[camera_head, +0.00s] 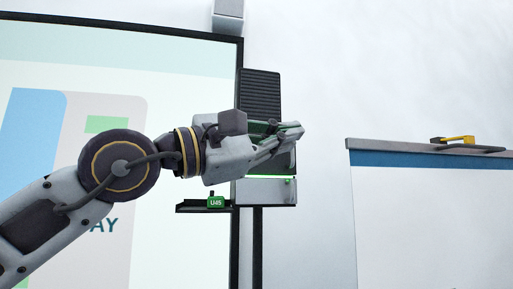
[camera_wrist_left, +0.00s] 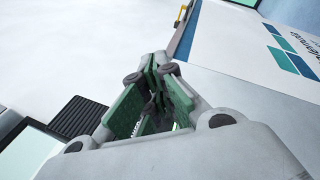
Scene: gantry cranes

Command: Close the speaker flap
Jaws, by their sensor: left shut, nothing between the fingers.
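A dark ribbed panel (camera_head: 260,92), which looks like the speaker part, stands at the top of a narrow unit on a dark post. It also shows at the lower left of the left wrist view (camera_wrist_left: 77,117). Below it is a pale grey panel (camera_head: 267,191) with a bright green line along its top. My left gripper (camera_head: 296,131) is shut and empty, across the front of the unit between these panels. Its fingers also show in the left wrist view (camera_wrist_left: 160,72). The gripper hides the unit's middle, and I cannot tell how the flap stands. My right gripper is not in view.
A small dark shelf (camera_head: 190,207) with a green U45 label (camera_head: 216,202) juts out left of the unit. A large display (camera_head: 185,70) stands behind my arm. A white board (camera_head: 430,215) with a yellow-and-black object (camera_head: 453,140) on top stands at right.

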